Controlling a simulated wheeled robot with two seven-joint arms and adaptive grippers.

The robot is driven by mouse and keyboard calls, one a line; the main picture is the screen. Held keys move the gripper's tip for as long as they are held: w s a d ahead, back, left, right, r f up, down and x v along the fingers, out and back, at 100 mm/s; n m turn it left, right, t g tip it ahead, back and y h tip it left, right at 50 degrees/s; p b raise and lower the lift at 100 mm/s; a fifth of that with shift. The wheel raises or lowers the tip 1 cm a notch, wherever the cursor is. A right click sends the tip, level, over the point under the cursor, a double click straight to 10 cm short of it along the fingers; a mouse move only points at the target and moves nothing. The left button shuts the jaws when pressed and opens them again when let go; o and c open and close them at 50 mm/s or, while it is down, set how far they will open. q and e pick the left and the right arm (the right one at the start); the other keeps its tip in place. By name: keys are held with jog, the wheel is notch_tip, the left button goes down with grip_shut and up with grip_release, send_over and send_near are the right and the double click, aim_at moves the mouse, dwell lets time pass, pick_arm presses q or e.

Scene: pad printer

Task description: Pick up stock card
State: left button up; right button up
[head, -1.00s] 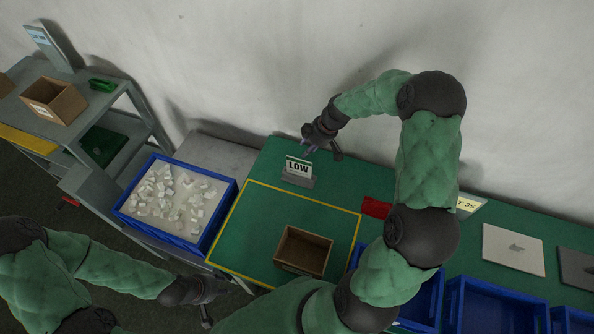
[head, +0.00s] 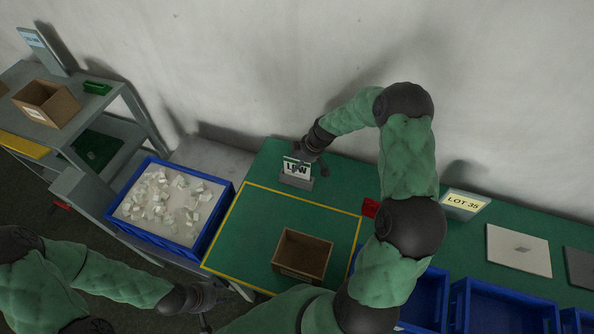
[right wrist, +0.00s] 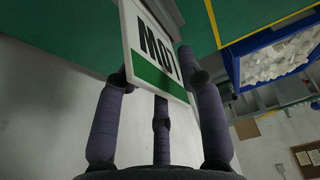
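In the right wrist view the card (right wrist: 155,45) is among the gripper's dark fingers (right wrist: 160,80).
An open brown box (head: 302,256) stands inside a yellow outline on the table. A blue bin (head: 222,210) of white pieces is to the left. A red block (head: 370,207) and a LOT 35 sign (head: 465,203) are to the right. The wall is close behind.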

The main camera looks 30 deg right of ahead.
jog(key=x, duration=0.3)
jog(key=shift+f, duration=0.25)
grip_shut()
jog(key=shift+r, duration=0.1)
